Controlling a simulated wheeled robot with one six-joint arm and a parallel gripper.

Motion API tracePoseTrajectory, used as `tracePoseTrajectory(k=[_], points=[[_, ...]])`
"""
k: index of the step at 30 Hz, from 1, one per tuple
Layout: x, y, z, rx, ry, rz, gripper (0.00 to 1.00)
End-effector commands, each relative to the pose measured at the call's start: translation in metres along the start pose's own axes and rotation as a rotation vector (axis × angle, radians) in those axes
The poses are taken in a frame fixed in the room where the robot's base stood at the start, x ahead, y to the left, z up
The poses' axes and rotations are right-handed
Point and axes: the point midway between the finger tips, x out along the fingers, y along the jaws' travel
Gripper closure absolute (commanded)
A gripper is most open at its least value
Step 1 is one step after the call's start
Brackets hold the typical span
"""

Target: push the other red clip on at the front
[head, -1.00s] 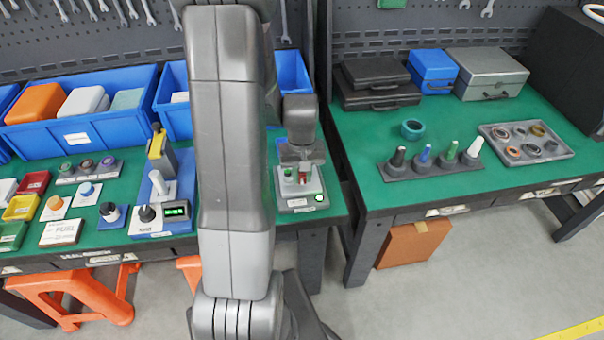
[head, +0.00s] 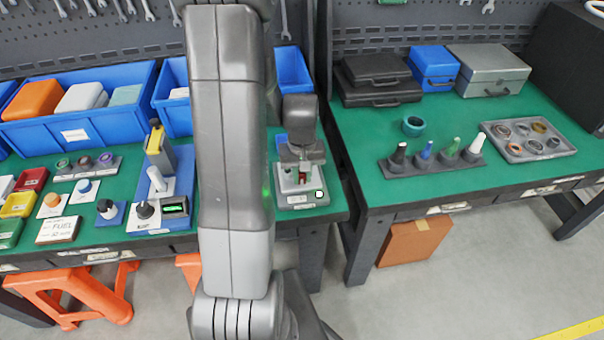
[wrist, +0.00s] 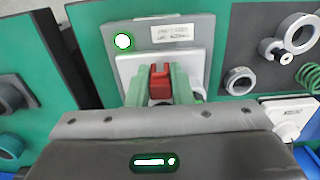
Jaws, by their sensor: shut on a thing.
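The red clip (wrist: 160,84) is between the green fingers of my gripper (wrist: 160,72) in the wrist view, and the gripper is shut on it. The clip is at the light grey block of the test fixture (wrist: 120,68); whether it is fully seated I cannot tell. In the head view my gripper (head: 302,166) points down over the fixture (head: 310,200), and a little red of the clip shows between the fingers.
A blue-based instrument with a display (head: 174,208) stands left of my arm. Blue bins (head: 75,137) line the back. On the right table are a rack of coloured cones (head: 430,162), a teal ring (head: 412,126) and a tray of rings (head: 550,155). A gap separates the tables.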

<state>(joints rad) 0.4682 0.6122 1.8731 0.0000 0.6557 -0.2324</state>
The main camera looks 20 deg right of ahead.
Motion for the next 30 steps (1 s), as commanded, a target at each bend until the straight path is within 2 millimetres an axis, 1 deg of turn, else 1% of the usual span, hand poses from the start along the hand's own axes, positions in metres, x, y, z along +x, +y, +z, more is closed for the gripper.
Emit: tracePoseTrajectory(k=[24, 25, 28, 30], points=[[0.014, 0.0, 0.0, 0.0, 0.0, 0.0, 0.99], [0.013, 0.0, 0.0, 0.0, 0.0, 0.0, 0.74], [0.013, 0.0, 0.0, 0.0, 0.0, 0.0, 0.55], [0.013, 0.0, 0.0, 0.0, 0.0, 0.0, 0.55]])
